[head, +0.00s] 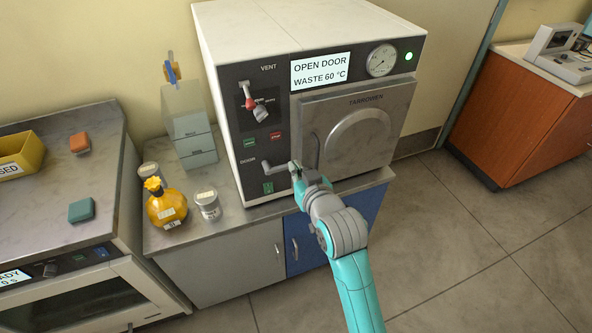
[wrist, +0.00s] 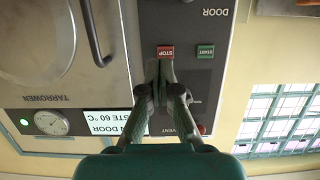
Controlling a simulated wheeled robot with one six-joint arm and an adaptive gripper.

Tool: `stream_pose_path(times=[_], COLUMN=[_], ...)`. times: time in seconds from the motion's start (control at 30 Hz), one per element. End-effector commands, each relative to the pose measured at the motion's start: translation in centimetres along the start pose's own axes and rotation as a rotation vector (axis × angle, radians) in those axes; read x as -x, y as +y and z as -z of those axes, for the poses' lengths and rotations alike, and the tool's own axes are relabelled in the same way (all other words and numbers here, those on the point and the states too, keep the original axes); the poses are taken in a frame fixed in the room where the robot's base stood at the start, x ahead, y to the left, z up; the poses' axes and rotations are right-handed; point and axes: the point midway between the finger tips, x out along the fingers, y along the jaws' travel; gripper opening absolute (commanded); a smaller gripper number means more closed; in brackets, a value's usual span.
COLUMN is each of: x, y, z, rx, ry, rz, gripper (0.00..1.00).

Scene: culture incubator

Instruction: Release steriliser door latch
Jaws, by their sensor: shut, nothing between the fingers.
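The steriliser (head: 222,110) is a white box with a dark front panel. Its grey metal door (head: 385,130) appears closed, with a curved bar handle (head: 316,150) at its left. The door latch lever (head: 277,168) points right from its pivot, below the red and green buttons. My gripper (head: 294,168) is at the lever's right end; whether they touch is unclear. In the wrist view, which is upside down, my gripper (wrist: 166,66) has its fingertips together and empty in front of the red STOP button (wrist: 165,52). The lever is nearly all out of that view.
The display (head: 321,71) reads "OPEN DOOR WASTE 60 °C", and a green lamp (head: 409,56) is lit. A vent valve (head: 257,106) is at upper left on the panel. A yellow bottle (head: 166,208) and jars (head: 207,206) stand left. Floor at right is clear.

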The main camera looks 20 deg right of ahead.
Motion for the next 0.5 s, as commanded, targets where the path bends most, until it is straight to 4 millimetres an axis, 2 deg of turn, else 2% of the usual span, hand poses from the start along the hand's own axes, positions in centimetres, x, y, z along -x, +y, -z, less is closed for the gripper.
stream_pose_path(times=[0.4, 0.5], x=[-7.8, -8.1], y=[0.0, 0.0], z=[0.1, -1.7], rx=[0.000, 0.000], ry=[0.000, -0.004], rz=[0.000, 0.000], gripper=[0.00, 0.00])
